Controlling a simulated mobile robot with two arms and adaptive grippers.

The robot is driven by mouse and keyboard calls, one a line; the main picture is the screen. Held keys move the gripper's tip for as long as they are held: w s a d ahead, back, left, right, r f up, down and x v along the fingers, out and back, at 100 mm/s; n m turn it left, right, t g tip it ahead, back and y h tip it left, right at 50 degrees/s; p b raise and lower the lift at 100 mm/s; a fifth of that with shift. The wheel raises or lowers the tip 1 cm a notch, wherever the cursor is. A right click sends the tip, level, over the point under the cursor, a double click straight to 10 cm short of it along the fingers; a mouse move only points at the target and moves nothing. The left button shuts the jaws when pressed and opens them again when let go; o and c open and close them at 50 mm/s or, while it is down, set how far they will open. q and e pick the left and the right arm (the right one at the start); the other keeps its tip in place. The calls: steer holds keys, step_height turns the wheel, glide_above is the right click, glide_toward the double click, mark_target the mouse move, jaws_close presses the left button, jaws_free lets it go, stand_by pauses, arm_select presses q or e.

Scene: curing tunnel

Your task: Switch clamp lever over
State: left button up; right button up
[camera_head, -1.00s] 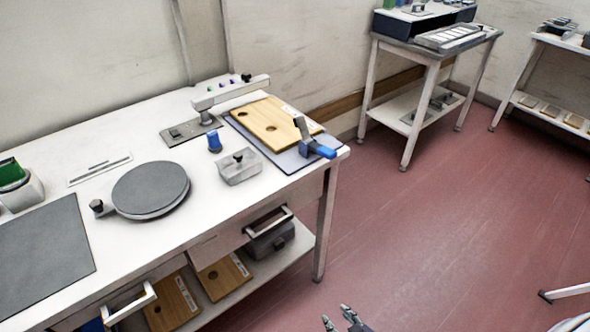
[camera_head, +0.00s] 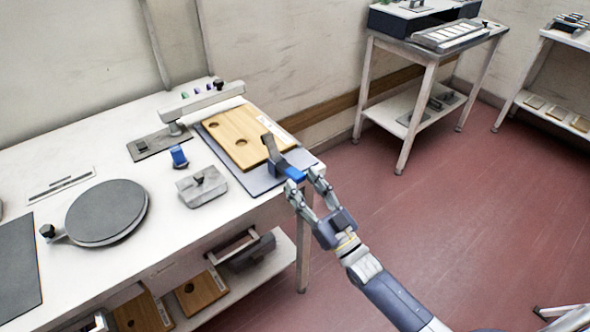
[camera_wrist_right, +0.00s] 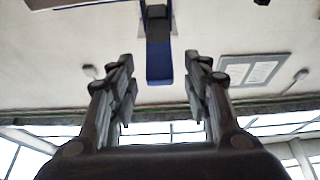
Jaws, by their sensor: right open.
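The clamp (camera_head: 273,158) stands at the right front corner of the workbench, by the wooden board (camera_head: 243,140) on its grey mat (camera_head: 237,173). Its blue lever (camera_head: 292,173) points out toward the bench's right edge. My right gripper (camera_head: 305,185) is open with its fingers on either side of the lever's end. In the right wrist view, the blue lever (camera_wrist_right: 159,65) hangs between the two open fingers (camera_wrist_right: 158,85) and looks clear of both. Whether a finger touches it cannot be told in the head view. My left gripper is not in view.
On the bench are a grey block (camera_head: 202,187), a small blue-topped item (camera_head: 179,156), a round grey turntable (camera_head: 106,212) and a white arm on a base plate (camera_head: 158,144). A lower shelf holds wooden boards (camera_head: 200,292).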

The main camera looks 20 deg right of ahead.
mark_target(295, 172)
steer(key=x, duration=0.2)
steer(key=shift+w+a+r, duration=0.15)
steer(key=shift+w, duration=0.2)
steer(key=shift+w+a+r, duration=0.2)
steer(key=shift+w, duration=0.35)
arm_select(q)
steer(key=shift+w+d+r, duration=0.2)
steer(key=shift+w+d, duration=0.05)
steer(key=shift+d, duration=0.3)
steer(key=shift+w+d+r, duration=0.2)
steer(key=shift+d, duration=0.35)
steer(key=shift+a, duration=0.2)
arm_select(e)
steer(key=shift+c, duration=0.6)
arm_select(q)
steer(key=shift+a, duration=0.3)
arm_select(e)
jaws_close()
